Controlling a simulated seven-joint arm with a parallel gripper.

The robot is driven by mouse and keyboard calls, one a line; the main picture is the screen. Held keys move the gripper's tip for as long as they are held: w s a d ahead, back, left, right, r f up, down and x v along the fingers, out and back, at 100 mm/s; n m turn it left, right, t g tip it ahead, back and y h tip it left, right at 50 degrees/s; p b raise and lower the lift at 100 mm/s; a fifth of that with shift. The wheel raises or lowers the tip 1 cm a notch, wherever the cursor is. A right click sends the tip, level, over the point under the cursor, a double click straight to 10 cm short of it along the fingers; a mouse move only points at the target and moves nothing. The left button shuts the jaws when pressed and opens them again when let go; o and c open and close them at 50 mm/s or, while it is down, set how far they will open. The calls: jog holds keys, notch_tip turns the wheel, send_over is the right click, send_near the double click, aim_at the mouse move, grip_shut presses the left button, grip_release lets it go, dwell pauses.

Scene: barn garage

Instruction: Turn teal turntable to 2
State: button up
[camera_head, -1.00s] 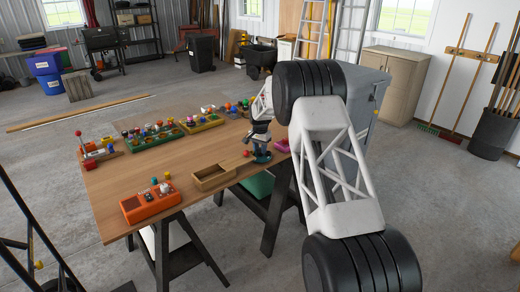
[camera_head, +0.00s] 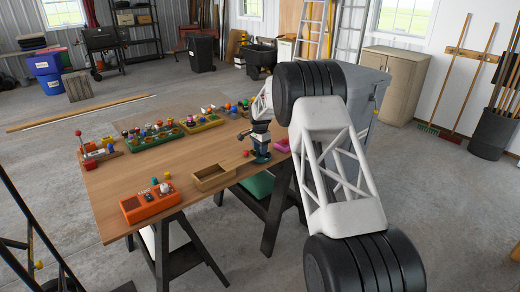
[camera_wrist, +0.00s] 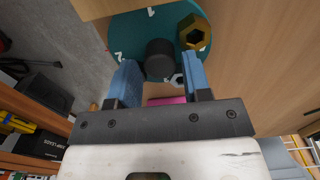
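The teal turntable (camera_wrist: 130,32) is a round disc at the top of the wrist view, with a white 1 near its far edge and a white 2 at its left edge. A black round knob (camera_wrist: 160,55) stands at its middle. A gold hex nut (camera_wrist: 204,34) sits on its right part, and a small grey nut (camera_wrist: 177,79) lies nearer. My gripper (camera_wrist: 160,64) is open, with blue fingers on either side of the knob and visible gaps. In the head view my gripper (camera_head: 262,146) is over the turntable, mostly hiding it.
An open wooden box (camera_head: 213,178) stands left of the turntable on the wooden table (camera_head: 165,165). A pink object (camera_head: 282,146) is to its right and a red ball (camera_head: 246,153) beside it.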

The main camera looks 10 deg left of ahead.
jog(key=shift+r, duration=0.15)
jog(key=shift+r, duration=3.75)
jog(key=shift+r, duration=0.1)
